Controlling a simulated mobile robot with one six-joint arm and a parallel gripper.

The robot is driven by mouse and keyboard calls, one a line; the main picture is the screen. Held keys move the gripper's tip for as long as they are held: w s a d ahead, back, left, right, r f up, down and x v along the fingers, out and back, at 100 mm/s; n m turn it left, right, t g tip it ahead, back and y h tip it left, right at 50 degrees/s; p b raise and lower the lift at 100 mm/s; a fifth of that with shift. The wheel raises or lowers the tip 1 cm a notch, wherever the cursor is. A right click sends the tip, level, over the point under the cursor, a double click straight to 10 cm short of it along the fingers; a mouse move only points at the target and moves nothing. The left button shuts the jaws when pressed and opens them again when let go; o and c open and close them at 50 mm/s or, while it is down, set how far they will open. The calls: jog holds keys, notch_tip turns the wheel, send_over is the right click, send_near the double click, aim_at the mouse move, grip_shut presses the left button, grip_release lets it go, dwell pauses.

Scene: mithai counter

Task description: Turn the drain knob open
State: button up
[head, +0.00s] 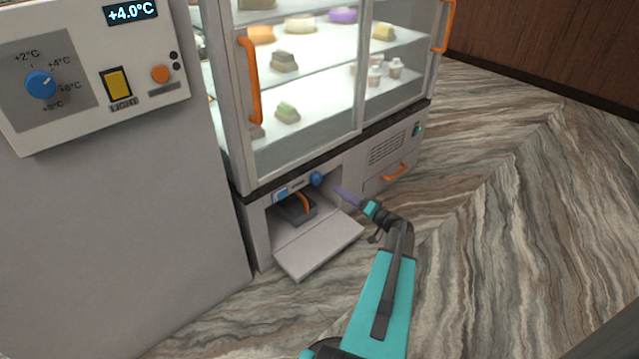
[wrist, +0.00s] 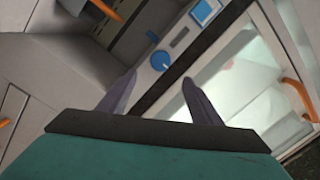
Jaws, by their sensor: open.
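A round blue knob (head: 317,178) sits on the strip at the upper right of the open low compartment, under the glass display case. I take it as the drain knob; no lettering beside it is legible. In the wrist view the blue knob (wrist: 160,60) shows just beyond the gap between my fingertips. My gripper (head: 338,189) is open and empty, pointing at the knob from the right, apart from it. In the wrist view the two purple-grey fingers of my gripper (wrist: 158,79) stand spread. The knob's turn position is too small to tell.
A flap (head: 318,246) is folded down below the compartment, which holds an orange handle (head: 305,203). A blue square (head: 282,195) is left of the knob. A control panel with a blue dial (head: 40,85) stands left. Open floor (head: 510,200) lies right.

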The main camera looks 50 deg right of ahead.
aim_at(319, 180)
jog(key=w+b, duration=0.2)
jog(key=w, duration=1)
jog(key=shift+w+a, duration=0.1)
jog(key=shift+a, duration=0.05)
jog(key=shift+c, duration=0.4)
